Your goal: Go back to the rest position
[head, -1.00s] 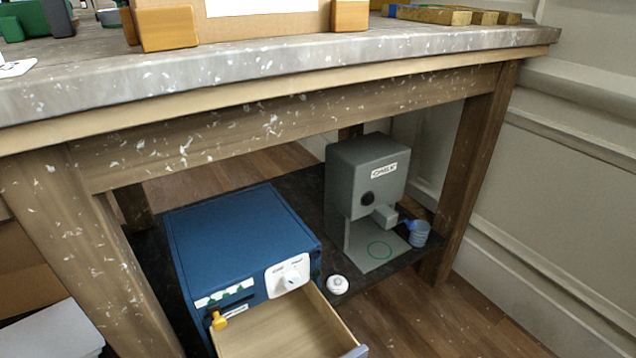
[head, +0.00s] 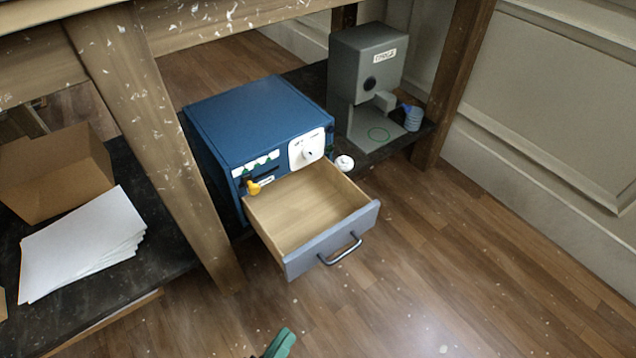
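Only a small part of my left gripper (head: 279,344) shows, a green tip at the bottom edge of the head view, over the wooden floor. The rest of it is cut off, so I cannot tell whether it is open or shut. It is apart from the drawer and nothing shows in it. My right gripper is out of view. The blue cabinet (head: 250,122) stands on the dark low shelf, with its wooden drawer (head: 305,207) pulled out and empty. The drawer's grey front with a bar handle faces the floor area near my gripper.
A grey machine (head: 366,75) and a blue cup (head: 413,118) stand behind the cabinet, with a small white round object (head: 344,162) beside it. A table leg (head: 160,150) rises left of the cabinet. Paper sheets (head: 80,243) and a cardboard box (head: 55,172) lie left. Floor at the right is clear.

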